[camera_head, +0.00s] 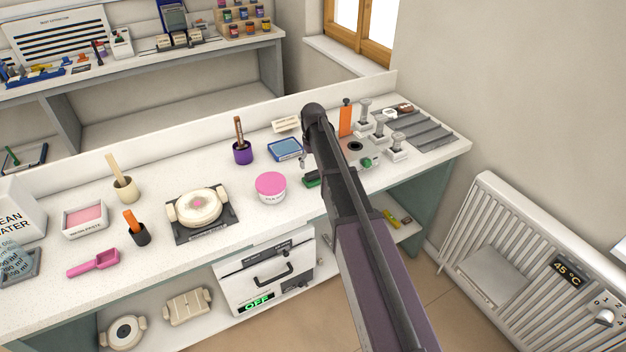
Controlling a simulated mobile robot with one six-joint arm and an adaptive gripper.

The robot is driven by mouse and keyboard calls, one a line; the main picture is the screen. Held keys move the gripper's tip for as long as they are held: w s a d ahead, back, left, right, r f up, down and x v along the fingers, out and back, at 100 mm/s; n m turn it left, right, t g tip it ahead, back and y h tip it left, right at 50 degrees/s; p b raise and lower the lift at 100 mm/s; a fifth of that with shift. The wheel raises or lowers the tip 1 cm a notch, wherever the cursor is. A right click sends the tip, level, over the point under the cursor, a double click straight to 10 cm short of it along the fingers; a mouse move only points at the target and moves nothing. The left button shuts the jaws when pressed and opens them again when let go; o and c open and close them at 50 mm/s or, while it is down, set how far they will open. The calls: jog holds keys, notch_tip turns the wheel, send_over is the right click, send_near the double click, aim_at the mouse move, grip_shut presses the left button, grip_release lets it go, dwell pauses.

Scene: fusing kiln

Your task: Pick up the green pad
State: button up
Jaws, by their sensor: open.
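A flat dark green pad (313,181) lies on the white worktop, right of the pink-lidded tub. My arm crosses in front of its right side, so its full outline is hidden. My gripper (304,160) is mostly hidden behind my arm; only a small grey piece of it shows, just above the pad in the picture. It appears open, and no held object shows. I cannot tell its exact height over the pad. A smaller green item (366,163) shows on the right side of my arm.
A pink-lidded tub (270,187) and a blue tray (285,149) stand close on the left. An orange upright piece (346,118) and grey metal stamps (397,148) stand on the right. A purple pot (242,152) is farther left. Free worktop lies in front of the tub.

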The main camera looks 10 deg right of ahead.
aim_at(313, 172)
jog(key=shift+s+f+b, duration=0.1)
jog(key=shift+f+b, duration=2.3)
jog(key=shift+f, duration=0.1)
jog(key=shift+c, duration=0.2)
jog(key=c, duration=0.8)
